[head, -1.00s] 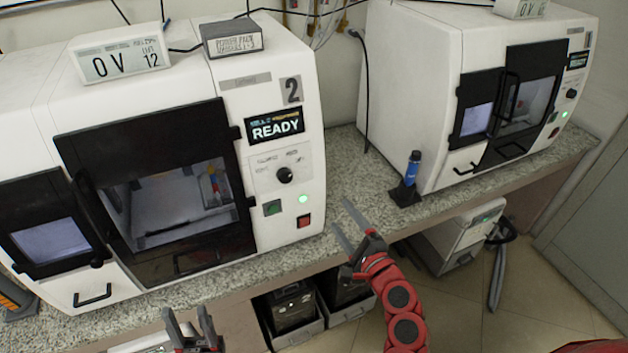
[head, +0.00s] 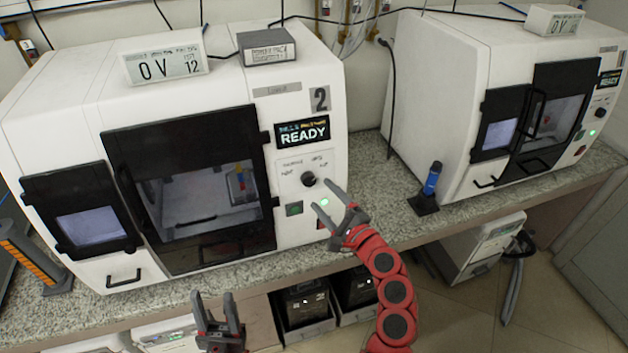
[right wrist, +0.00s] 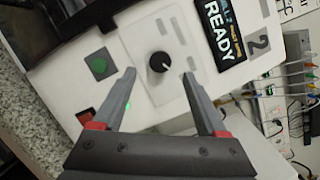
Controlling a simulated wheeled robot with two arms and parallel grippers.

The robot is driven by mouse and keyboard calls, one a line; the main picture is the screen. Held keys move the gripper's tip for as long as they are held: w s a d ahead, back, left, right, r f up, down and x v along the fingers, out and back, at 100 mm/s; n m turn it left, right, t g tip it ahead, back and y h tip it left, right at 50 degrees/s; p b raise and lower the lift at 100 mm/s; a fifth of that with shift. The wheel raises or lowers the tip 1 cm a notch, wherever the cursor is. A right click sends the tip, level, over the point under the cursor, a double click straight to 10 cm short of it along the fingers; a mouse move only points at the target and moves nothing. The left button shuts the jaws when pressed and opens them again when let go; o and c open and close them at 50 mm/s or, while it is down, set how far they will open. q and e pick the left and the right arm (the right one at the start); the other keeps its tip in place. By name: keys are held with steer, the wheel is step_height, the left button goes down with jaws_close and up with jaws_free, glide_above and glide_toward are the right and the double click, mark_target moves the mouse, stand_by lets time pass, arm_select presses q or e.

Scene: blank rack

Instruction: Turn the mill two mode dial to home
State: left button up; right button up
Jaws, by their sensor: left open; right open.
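The mode dial (head: 309,179) is a round black knob on the white front panel of mill two (head: 290,245), below its READY screen (head: 302,131). It also shows in the right wrist view (right wrist: 160,62), with a pale pointer mark and printed labels around it. My right gripper (head: 328,194) is open and empty, close to the panel just below and right of the dial. In the right wrist view its fingers (right wrist: 161,80) are spread to either side of the dial, apart from it. My left gripper (head: 212,299) is open and empty, low in front of the bench.
A green button (right wrist: 99,66) and a red button (right wrist: 87,117) sit beside the dial on the panel. A second mill (head: 450,100) stands further right.

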mark_target(310, 182)
steer(key=shift+p+x, duration=0.6)
steer(key=shift+x, duration=2.05)
steer(key=shift+c, duration=0.2)
jaws_close()
